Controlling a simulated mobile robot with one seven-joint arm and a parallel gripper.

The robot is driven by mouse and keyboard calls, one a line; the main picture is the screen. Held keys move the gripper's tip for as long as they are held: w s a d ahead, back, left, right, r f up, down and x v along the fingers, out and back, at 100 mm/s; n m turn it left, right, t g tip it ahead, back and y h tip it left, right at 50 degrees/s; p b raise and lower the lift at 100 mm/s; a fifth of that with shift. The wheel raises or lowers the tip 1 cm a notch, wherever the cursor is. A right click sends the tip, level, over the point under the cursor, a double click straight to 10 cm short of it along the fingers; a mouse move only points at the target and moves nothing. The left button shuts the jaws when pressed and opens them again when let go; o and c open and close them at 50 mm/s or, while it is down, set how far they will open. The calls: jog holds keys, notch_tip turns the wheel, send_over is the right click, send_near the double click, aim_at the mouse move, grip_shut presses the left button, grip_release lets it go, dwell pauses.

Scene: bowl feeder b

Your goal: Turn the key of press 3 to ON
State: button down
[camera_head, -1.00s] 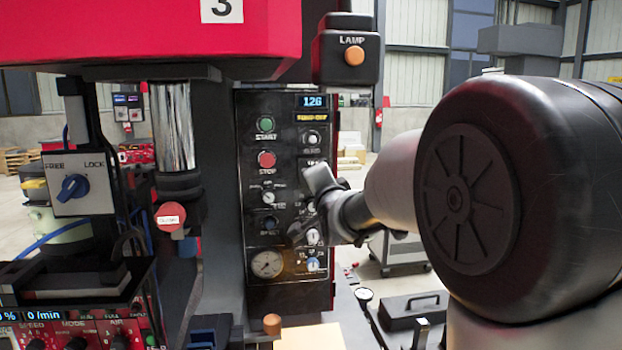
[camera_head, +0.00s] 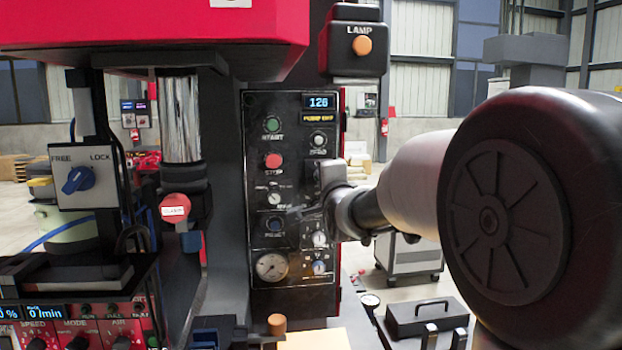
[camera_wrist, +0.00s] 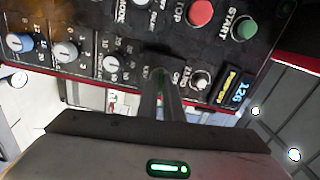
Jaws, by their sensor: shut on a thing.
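The black control panel (camera_head: 262,225) of the red press stands at the middle of the head view. My gripper (camera_head: 318,175) is at the panel's right column, below the knob under the PUMP OFF display. In the wrist view my gripper's fingers (camera_wrist: 163,78) are close together against the panel, between a white-dial knob and the knob beside the display. They are shut on the key, which they mostly hide. Part of a label shows beside the fingertips. I cannot tell the key's angle. The panel displays (camera_head: 317,102) read 126 and PUMP OFF.
The orange LAMP button (camera_head: 362,45) is above right. A FREE/LOCK switch (camera_head: 77,180) is at the left. A black case (camera_head: 427,317) lies lower right.

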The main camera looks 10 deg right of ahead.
jog(key=shift+m+b, duration=0.35)
jog(key=shift+m, duration=0.65)
jog(key=c, duration=1.8)
grip_release()
jog(key=shift+c, duration=0.2)
jog(key=s+b, duration=0.3)
jog(key=s, duration=0.4)
jog(key=shift+b, duration=0.4)
jog(key=shift+s, duration=0.1)
